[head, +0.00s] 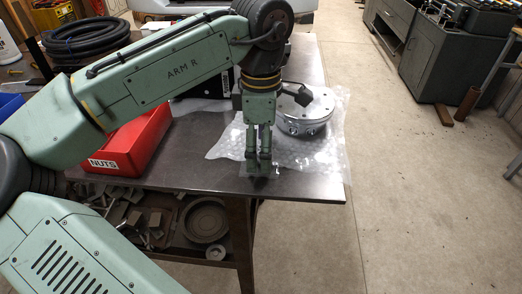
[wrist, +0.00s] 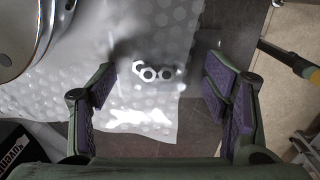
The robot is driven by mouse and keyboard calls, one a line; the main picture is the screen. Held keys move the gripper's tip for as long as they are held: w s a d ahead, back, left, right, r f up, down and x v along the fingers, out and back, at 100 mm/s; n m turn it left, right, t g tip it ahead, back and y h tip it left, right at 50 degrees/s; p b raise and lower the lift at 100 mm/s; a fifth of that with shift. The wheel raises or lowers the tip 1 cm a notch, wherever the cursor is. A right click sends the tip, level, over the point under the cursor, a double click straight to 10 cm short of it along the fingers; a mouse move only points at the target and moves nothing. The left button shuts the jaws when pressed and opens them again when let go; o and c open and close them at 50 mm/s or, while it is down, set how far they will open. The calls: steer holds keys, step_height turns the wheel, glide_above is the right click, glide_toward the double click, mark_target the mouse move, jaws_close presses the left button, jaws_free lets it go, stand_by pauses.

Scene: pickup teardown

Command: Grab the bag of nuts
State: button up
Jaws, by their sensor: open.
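Several shiny ring-shaped nuts (wrist: 150,74) show in the wrist view, lying on or beside the edge of the bubble wrap. They seem to be the bag of nuts, though the clear bag's outline is hard to tell. My gripper (wrist: 163,88) is open, with one purple-padded finger on each side of the nuts and no visible contact. In the head view my gripper (head: 258,170) points down just above the table's front part, and its fingers largely hide the nuts.
A round metal part (head: 305,112) sits on bubble wrap (head: 225,146) beside my gripper. A red bin labelled NUTS (head: 145,137) stands left on the dark metal table (head: 200,172). A lower shelf holds loose parts. Open floor (head: 410,210) lies to the right.

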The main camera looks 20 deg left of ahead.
steer(key=shift+c, duration=0.6)
steer(key=c, duration=1.1)
steer(key=shift+r, duration=0.1)
